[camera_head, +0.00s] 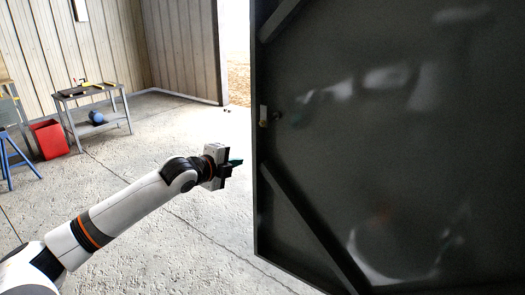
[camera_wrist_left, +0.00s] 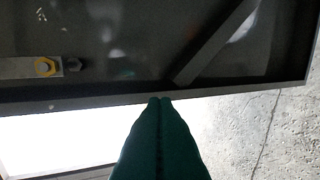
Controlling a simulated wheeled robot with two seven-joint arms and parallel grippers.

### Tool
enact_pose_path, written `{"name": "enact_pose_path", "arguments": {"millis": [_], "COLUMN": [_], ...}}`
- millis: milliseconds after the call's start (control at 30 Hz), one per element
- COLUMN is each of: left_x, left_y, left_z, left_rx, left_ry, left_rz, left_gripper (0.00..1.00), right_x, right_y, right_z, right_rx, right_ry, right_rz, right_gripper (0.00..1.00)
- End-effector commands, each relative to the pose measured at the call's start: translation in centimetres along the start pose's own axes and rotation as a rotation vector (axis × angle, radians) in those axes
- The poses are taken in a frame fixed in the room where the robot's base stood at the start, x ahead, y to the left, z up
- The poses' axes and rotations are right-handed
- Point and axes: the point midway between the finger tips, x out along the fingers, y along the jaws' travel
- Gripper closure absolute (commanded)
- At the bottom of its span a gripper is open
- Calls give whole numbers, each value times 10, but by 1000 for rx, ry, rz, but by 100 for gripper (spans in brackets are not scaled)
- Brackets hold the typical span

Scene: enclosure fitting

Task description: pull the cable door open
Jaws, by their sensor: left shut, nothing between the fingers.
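The cable door is most likely the large dark panel (camera_head: 390,150) filling the right of the head view, with diagonal braces on its face. A small latch plate (camera_head: 264,115) sits near its left edge. In the left wrist view the dark panel (camera_wrist_left: 130,45) fills the top, and the latch plate (camera_wrist_left: 28,67) with a yellow nut is at the left. My left gripper (camera_head: 238,162) is shut and empty, just left of the panel's edge. In the wrist view its green fingertips (camera_wrist_left: 160,100) meet the panel's edge in the picture; I cannot tell whether they touch.
A grey metal table (camera_head: 97,100) with a blue ball (camera_head: 96,117) stands at the back left, beside a red bin (camera_head: 49,139) and a blue trestle (camera_head: 14,160). A bright opening (camera_head: 236,50) shows behind the panel's edge. The concrete floor around my left arm is clear.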

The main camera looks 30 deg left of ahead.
Motion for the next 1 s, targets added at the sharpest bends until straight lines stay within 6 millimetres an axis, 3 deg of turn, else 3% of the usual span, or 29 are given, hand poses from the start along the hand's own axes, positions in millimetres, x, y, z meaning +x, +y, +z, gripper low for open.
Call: {"name": "enact_pose_path", "arguments": {"millis": [167, 600, 800, 1000], "left_x": [20, 101, 123, 134], "left_y": [4, 4, 10, 13], "left_z": [2, 2, 1, 1], "left_rx": [-3, -3, -1, 1], "left_ry": [-3, -1, -1, -1], "left_rz": [3, 0, 0, 1], "left_gripper": [100, 100, 100, 100], "right_x": [-10, -37, -47, -50], "right_y": [-3, -9, -9, -9], "right_z": [4, 11, 12, 12], "right_rx": [-2, -3, -3, -3], "right_ry": [-4, -12, -11, -12], "right_rz": [-4, -10, -11, -11], "right_gripper": [100, 100, 100, 100]}}
